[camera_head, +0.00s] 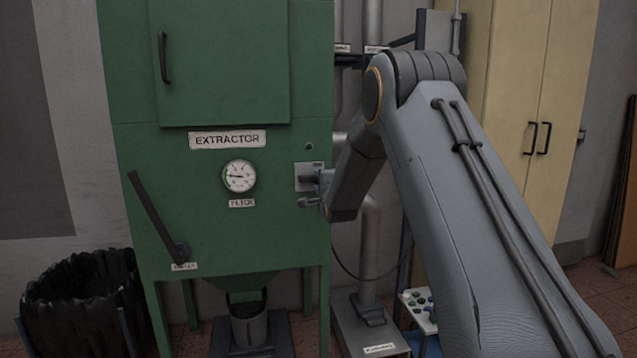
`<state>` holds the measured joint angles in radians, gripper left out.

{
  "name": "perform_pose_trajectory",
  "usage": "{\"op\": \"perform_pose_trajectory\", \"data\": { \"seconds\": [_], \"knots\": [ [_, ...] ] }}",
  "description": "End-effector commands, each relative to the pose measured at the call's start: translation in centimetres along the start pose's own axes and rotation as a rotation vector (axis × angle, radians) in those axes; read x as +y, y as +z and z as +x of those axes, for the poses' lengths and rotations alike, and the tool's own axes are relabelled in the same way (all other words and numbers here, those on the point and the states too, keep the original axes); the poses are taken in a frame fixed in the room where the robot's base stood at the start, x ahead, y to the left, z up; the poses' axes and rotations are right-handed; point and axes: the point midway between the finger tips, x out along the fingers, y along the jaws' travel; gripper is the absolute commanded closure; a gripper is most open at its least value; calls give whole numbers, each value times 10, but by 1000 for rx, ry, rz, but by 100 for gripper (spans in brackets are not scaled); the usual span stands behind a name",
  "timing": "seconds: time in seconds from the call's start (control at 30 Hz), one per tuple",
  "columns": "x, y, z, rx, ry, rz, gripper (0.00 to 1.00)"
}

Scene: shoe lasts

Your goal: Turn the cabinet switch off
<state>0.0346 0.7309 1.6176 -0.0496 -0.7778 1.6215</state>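The green extractor cabinet (225,185) stands left of centre, with an "EXTRACTOR" label on its front. A small pale switch plate (302,168) sits near the right edge of its front, with a dark part at its middle. My gripper (311,192) is at this plate, reaching in from the right. One grey finger shows just below the plate. The other finger is hard to tell from the dark part on the plate. The switch's position, and whether my gripper touches it, cannot be made out. The finger gap is too small to judge.
A round gauge (239,176) and a black lever (158,217) are on the cabinet front. A black-lined bin (85,305) stands at the lower left. Grey pipes (370,250) rise beside the cabinet. A cream cupboard (530,90) stands behind my arm. A white panel with buttons (419,309) is low down.

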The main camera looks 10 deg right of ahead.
Motion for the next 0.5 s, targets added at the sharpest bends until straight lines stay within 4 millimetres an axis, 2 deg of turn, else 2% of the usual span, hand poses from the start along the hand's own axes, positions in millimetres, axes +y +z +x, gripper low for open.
{"op": "perform_pose_trajectory", "data": {
  "seconds": [0.4,0.5],
  "knots": [
    [0,0,-59,0,2,0,67],
    [0,0,-69,0,0,0,67]
  ]
}}
